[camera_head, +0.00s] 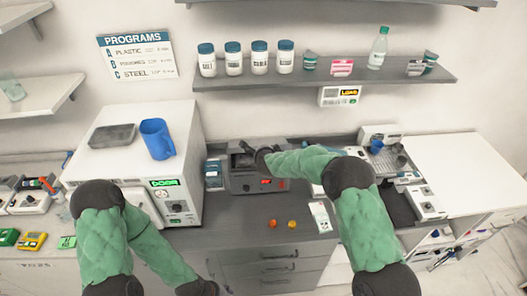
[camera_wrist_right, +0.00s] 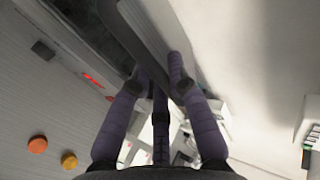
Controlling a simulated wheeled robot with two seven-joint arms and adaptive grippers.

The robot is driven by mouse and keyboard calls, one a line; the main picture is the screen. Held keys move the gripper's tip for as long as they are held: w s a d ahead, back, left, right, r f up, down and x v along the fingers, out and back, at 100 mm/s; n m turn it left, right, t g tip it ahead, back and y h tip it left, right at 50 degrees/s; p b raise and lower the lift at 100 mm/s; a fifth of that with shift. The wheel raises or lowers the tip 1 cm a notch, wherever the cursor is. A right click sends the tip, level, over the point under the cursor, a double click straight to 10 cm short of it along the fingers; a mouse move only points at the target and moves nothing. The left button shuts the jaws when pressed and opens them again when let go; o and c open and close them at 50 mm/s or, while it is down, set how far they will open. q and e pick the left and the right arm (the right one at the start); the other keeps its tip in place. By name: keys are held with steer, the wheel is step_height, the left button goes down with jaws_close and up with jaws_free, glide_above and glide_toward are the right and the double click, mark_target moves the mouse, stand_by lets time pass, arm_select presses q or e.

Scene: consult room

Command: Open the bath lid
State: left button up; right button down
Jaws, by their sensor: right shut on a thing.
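The bath (camera_head: 243,184) is a dark grey box with a red display, standing on the dark counter against the wall. Its front and display also show at the left of the right wrist view (camera_wrist_right: 72,62). My right gripper (camera_head: 258,154) is at the top of the bath. In the right wrist view my right gripper (camera_wrist_right: 160,72) has its fingers closed on the dark edge of the bath lid (camera_wrist_right: 128,32). The arm and fingers partly hide the lid, so its exact angle is hard to tell. My left gripper (camera_head: 207,289) is low at the bottom edge, away from the bath, its fingers barely visible.
A white machine (camera_head: 115,135) with a blue jug (camera_head: 157,139) on top stands left. A shelf (camera_head: 330,80) with jars hangs above. The dark counter's front is mostly clear.

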steer(key=shift+w+r+p, duration=0.5)
steer(key=shift+r+p, duration=0.15)
steer(key=shift+r, duration=0.1)
steer(key=shift+w+r+p, duration=0.45)
steer(key=shift+r+p, duration=0.15)
steer(key=shift+r, duration=0.1)
steer(key=c, duration=1.2)
jaws_free()
steer(key=shift+s, duration=0.1)
steer(key=v, duration=1.1)
steer(key=shift+s+r, duration=0.25)
steer(key=shift+s, duration=0.1)
